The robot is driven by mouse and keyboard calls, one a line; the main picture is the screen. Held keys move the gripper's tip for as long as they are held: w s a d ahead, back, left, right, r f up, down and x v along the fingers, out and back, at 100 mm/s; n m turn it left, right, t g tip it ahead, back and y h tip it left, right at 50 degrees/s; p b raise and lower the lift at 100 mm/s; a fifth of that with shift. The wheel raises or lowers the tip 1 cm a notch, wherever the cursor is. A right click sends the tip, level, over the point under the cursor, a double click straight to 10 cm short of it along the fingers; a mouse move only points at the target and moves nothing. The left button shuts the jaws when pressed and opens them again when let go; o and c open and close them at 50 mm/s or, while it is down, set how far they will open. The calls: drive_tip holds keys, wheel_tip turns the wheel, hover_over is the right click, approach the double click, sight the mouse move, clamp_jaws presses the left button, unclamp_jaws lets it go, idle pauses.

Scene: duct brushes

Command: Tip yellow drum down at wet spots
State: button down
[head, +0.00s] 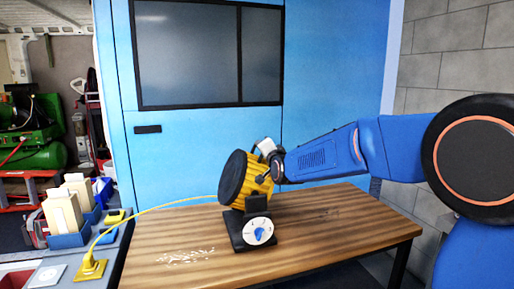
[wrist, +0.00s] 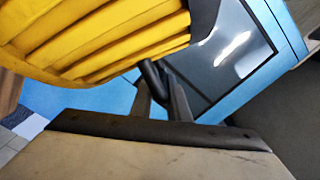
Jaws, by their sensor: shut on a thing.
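The yellow drum (head: 257,182) has a ribbed yellow side and a dark round face turned to the left, and it is tilted. It is just above a black stand with a white dial (head: 257,232) on the wooden table; I cannot tell if they touch. My gripper (head: 274,168) is at the drum's right side. In the wrist view the ribbed drum (wrist: 100,35) fills the upper left, and my gripper (wrist: 163,95) is shut on its dark handle (wrist: 151,75). Pale, speckled spots (head: 186,257) lie on the table's front left.
A yellow cable (head: 160,206) runs from the drum to a yellow plug (head: 91,268) on the grey side bench. Blue bins with cartons (head: 64,212) stand there. The wooden table (head: 345,230) is clear at right. A blue cabinet (head: 330,60) stands behind.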

drive_tip(key=shift+w+d+f, duration=0.1)
drive_tip(key=shift+d+f, duration=0.25)
drive_tip(key=shift+d, duration=0.05)
drive_tip(key=shift+f, duration=0.1)
drive_tip(key=c, duration=1.8)
unclamp_jaws()
drive_tip(key=shift+s, duration=0.25)
drive_tip(key=v, duration=1.7)
drive_tip(key=shift+r, duration=0.25)
